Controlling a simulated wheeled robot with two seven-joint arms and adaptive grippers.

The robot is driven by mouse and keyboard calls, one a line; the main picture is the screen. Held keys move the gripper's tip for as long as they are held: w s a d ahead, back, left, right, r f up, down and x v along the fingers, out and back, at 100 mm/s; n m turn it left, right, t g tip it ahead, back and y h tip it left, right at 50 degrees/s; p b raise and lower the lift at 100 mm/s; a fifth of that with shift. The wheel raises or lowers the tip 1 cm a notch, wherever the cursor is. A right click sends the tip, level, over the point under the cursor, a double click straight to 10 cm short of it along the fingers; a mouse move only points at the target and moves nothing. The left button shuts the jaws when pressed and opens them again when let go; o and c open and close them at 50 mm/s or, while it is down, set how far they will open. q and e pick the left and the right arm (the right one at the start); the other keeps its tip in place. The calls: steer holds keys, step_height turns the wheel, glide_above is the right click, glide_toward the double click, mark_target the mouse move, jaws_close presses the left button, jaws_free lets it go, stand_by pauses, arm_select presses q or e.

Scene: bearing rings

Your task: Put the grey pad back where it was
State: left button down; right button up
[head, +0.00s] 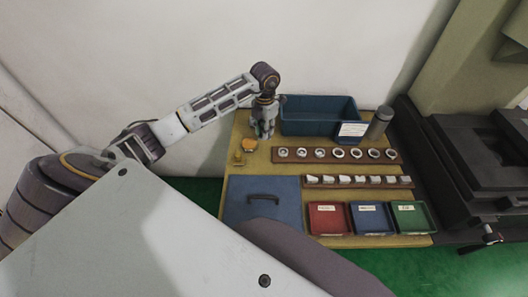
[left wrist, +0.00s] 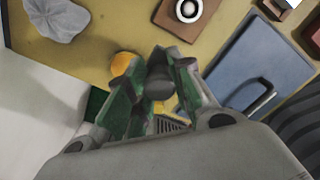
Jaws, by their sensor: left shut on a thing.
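My left gripper (head: 263,130) is over the back left part of the yellow table, left of the blue bin. In the left wrist view, its green-lined fingers (left wrist: 160,68) are closed around a small dark grey piece (left wrist: 160,84). This looks like the grey pad, mostly hidden by the fingers. Whether it touches the table I cannot tell. An orange round thing (left wrist: 122,64) lies beside the fingers; it also shows in the head view (head: 248,145). A crumpled pale grey cloth (left wrist: 56,18) lies apart on the table. My right gripper is not in view.
A blue bin (head: 305,121) and a dark grey cylinder (head: 380,122) stand at the back. Brown racks (head: 394,157) hold rings and pale parts. A blue handled panel (head: 240,190) and red, blue and green trays (head: 410,217) are nearer. A dark machine (head: 470,160) stands right.

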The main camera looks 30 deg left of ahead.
arm_select(q)
step_height(320, 180, down, 6)
steer(key=shift+r, duration=0.15)
steer(key=shift+f, duration=0.4)
step_height(320, 180, down, 2)
steer(key=shift+f, duration=0.85)
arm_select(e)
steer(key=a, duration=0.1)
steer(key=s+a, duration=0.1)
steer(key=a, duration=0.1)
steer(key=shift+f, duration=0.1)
